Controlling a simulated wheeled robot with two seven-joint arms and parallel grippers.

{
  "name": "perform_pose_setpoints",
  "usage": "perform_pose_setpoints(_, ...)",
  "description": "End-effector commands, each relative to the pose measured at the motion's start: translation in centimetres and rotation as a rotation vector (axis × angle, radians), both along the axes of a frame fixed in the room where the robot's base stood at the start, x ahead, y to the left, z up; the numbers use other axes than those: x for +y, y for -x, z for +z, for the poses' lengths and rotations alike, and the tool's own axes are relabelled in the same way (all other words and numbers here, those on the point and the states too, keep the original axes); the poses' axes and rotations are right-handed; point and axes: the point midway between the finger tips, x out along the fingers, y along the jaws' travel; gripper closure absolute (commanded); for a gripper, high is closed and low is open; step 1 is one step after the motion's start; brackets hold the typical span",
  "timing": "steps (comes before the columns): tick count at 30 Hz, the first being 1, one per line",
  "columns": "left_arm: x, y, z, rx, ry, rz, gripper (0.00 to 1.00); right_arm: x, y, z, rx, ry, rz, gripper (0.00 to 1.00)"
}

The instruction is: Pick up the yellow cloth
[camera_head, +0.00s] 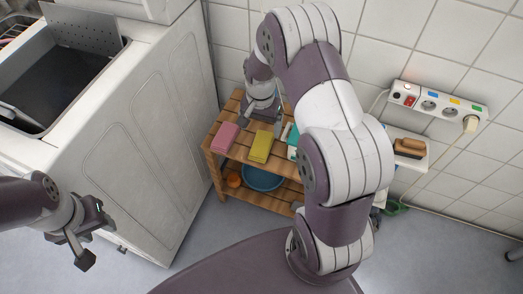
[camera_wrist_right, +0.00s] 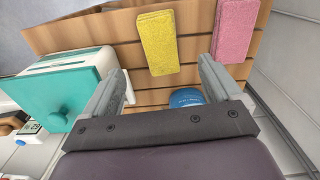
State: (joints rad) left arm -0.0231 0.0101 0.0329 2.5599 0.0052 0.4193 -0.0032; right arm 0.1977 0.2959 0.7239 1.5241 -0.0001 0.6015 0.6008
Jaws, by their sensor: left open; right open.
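The yellow cloth (camera_head: 261,147) is a folded block lying on the top of the slatted wooden shelf (camera_head: 213,145), between a pink cloth (camera_head: 226,137) and a teal-and-white box (camera_head: 292,140). In the right wrist view the yellow cloth (camera_wrist_right: 158,42) is just ahead of the open fingers, nearly centred between them and apart from both. My right gripper (camera_head: 263,122) is open and empty over the back of the shelf; its fingers also show in the right wrist view (camera_wrist_right: 162,74). My left gripper (camera_head: 97,243) is open and empty at the lower left, away from the shelf.
The pink cloth (camera_wrist_right: 235,28) and teal box (camera_wrist_right: 62,95) flank the yellow cloth. A white washer (camera_head: 120,130) stands left. A wall power strip (camera_head: 438,104) and brush (camera_head: 409,147) are right.

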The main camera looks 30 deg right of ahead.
Motion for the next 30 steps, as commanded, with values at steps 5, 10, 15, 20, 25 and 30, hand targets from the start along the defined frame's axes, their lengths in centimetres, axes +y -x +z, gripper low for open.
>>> perform_pose_setpoints(5,0.0,0.0,-1.8,0.001,0.0,0.0,0.55,0.0,0.0,-3.8,-0.002,0.001,0.003,0.08)
perform_pose_setpoints(10,0.0,0.0,-2.6,0.001,0.0,0.0,0.55,0.0,0.0,-5.3,-0.002,0.001,0.004,0.08)
perform_pose_setpoints(15,0.0,0.0,-4.6,0.001,0.0,0.0,0.55,0.1,0.3,-8.6,-0.002,0.001,0.005,0.08)
perform_pose_setpoints(20,0.0,0.0,-4.8,0.001,0.0,0.0,0.55,0.1,0.3,-9.4,-0.004,0.001,0.005,0.08)
perform_pose_setpoints(25,0.0,0.0,-4.7,0.001,0.0,0.0,0.55,0.1,0.3,-9.3,-0.004,0.001,0.005,0.25)
perform_pose_setpoints(30,0.0,0.0,-4.7,0.001,0.0,0.0,0.55,0.1,0.3,-9.3,-0.004,0.001,0.005,0.65)
